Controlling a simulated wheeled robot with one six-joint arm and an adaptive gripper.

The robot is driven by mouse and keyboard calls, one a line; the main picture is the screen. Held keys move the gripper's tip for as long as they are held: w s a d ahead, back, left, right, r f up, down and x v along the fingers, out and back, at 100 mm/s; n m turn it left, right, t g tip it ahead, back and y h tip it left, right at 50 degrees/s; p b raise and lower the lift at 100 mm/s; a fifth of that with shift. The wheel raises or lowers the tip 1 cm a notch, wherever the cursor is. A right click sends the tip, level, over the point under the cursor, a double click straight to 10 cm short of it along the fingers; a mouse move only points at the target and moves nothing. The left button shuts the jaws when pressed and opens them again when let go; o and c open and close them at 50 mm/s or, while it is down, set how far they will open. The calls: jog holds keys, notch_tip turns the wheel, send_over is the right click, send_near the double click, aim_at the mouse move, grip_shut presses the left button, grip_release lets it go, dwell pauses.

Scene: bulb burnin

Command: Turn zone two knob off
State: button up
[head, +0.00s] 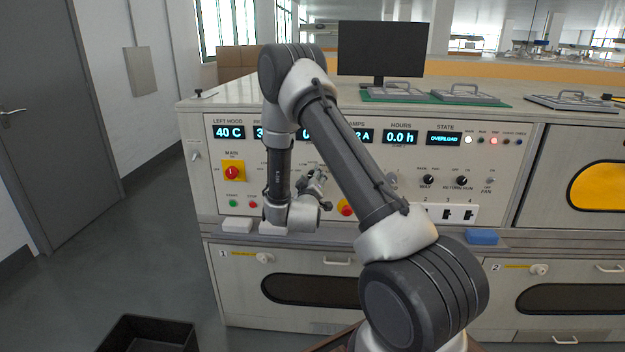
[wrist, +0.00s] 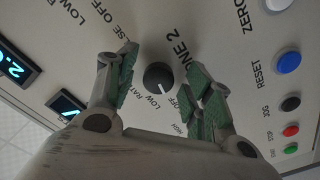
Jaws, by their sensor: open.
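The zone two knob (wrist: 158,77) is a round black knob with a white pointer line, under the lettering "ONE 2" in the wrist view. Its pointer slants toward the lower right of that picture, near the words "LOW" and "OFF"; I cannot tell which mark it meets. My gripper (wrist: 162,68) is open, with one green-padded finger on each side of the knob and gaps between. In the head view my gripper (head: 318,180) is at the panel front, and my arm hides the knob there.
The control panel carries a red main switch on yellow (head: 233,171), digital displays, and a blue reset button (wrist: 288,63) right of my fingers. A ledge below holds a blue block (head: 482,237). A black bin (head: 148,335) stands on the floor at left.

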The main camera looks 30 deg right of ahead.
jog(key=v, duration=1.2)
